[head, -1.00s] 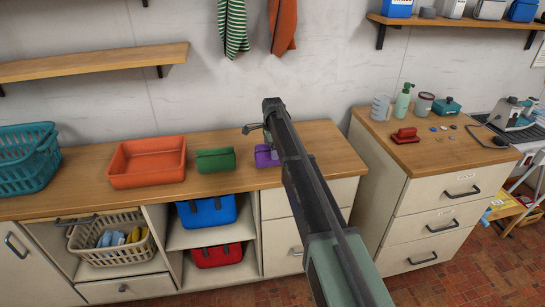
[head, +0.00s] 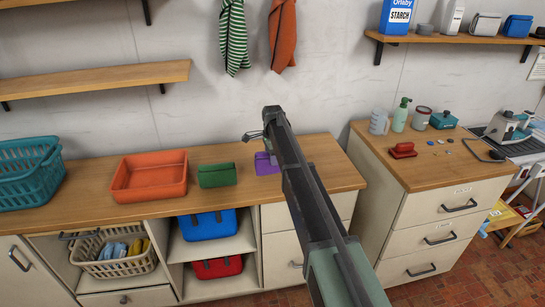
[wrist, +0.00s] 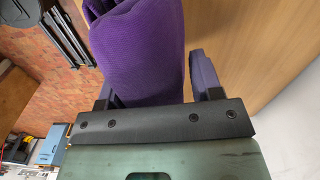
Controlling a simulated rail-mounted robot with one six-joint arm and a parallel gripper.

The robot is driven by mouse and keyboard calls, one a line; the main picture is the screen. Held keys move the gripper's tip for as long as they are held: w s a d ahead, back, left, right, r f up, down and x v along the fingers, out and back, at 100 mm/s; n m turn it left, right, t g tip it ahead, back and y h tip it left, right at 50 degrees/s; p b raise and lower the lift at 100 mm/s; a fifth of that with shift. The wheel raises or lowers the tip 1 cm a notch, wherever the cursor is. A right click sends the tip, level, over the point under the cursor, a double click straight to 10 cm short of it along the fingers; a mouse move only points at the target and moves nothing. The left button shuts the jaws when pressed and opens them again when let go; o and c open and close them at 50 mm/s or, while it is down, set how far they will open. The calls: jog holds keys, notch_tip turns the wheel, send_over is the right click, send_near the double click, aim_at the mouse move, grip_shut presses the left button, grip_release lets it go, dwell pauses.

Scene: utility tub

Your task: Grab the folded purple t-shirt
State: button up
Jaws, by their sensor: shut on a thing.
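The folded purple t-shirt (head: 266,163) shows in the head view at the back part of the wooden counter, partly hidden behind my dark arm. In the wrist view the purple t-shirt (wrist: 140,50) fills the space between the two fingers. My gripper (wrist: 150,50) is shut on it, with a finger along each side. The right finger shows clearly; the left one is largely covered by the cloth. In the head view my arm hides the fingers. Whether the shirt touches the counter is hard to tell.
A green folded cloth (head: 217,175) lies just left of the shirt, then an orange tray (head: 150,190) and a teal basket (head: 28,185). An orange cloth (head: 282,38) and a striped cloth (head: 234,38) hang above. The counter right of my arm is bare.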

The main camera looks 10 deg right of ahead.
notch_tip(320, 180, up, 16)
jog(key=p, duration=1.4)
jog(key=shift+r+p, duration=0.2)
jog(key=shift+p, duration=0.1)
